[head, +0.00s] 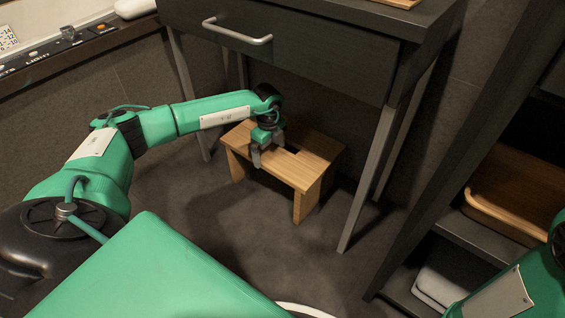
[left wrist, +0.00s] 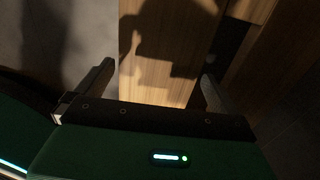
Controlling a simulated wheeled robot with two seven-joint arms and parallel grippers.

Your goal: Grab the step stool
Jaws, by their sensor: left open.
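The wooden step stool (head: 298,173) stands upright on the floor under the dark vanity. A dark slot shows in its top. My left gripper (head: 267,152) is at the stool's top, over its left-middle part, with its fingers pointing down. In the left wrist view the stool's top (left wrist: 160,75) lies between the two spread fingers, and my left gripper (left wrist: 155,90) is open. The right finger is near the dark slot. I cannot tell whether the fingers touch the wood. My right gripper is not in view; only a part of my right arm shows at the lower right.
The vanity (head: 300,55) has a drawer with a metal handle (head: 237,32) above the stool and thin metal legs on either side. A dark shelf unit at the right holds a wooden tray (head: 510,195). The floor (head: 245,250) in front is clear.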

